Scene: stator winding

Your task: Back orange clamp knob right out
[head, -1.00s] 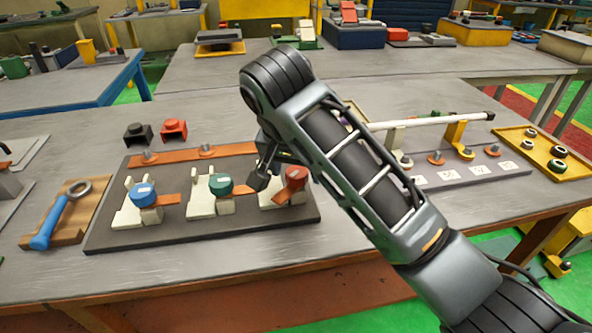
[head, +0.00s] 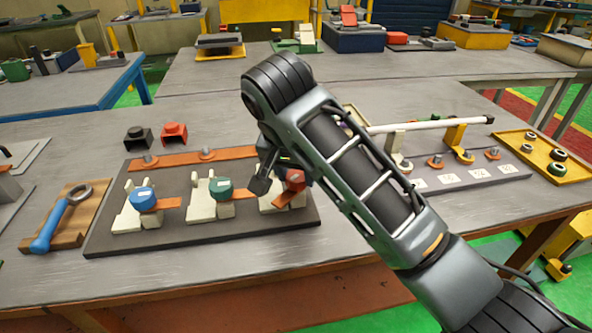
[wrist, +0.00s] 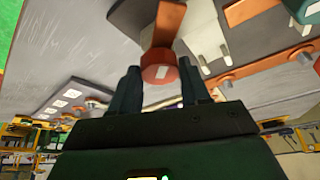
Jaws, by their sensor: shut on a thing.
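The orange-red clamp knob (head: 295,177) is on the rightmost white clamp (head: 281,200) of the dark board (head: 190,232). An orange strip (head: 287,198) runs beneath it. In the wrist view the round knob (wrist: 160,68) with a pale label sits between the two dark fingers of my gripper (wrist: 160,80), and the strip (wrist: 162,27) runs away from it. My gripper is shut on the knob. In the head view my arm hides part of the gripper, and one dark finger shows just left of the knob. The knob's screw thread is hidden.
Clamps with a green knob (head: 220,188) and a blue knob (head: 142,199) stand to the left. An orange bar (head: 178,160) with bolts lies behind. A black block (head: 137,136) and a red block (head: 174,133) stand farther back. A terminal strip (head: 465,178) is at right.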

